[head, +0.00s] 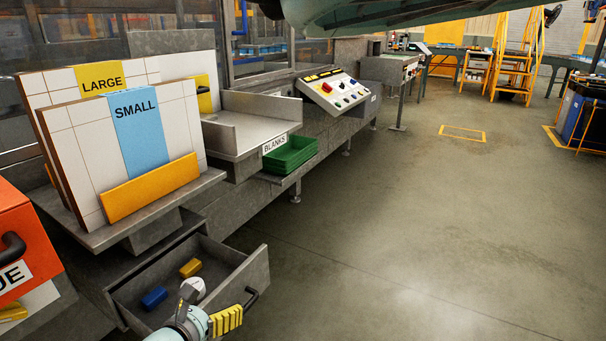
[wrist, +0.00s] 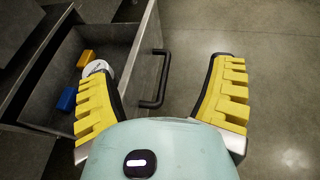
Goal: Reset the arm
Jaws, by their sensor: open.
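My gripper (wrist: 163,105) has yellow ribbed fingers spread wide apart with nothing between them. In the head view it shows at the bottom (head: 222,318), beside the front of an open grey drawer (head: 245,278). In the wrist view, the drawer's black handle (wrist: 160,85) lies beyond and between the fingers; the left finger overlaps the drawer's edge. Inside the drawer are a yellow block (head: 190,267), a blue block (head: 154,298) and a white round object (head: 193,287), partly hidden behind my gripper in the head view.
Panels marked LARGE (head: 100,78) and SMALL (head: 140,135) stand on a shelf above the drawer. Green trays (head: 290,153) sit by the BLANKS label, near a control panel (head: 335,92). An orange box (head: 18,235) is at left.

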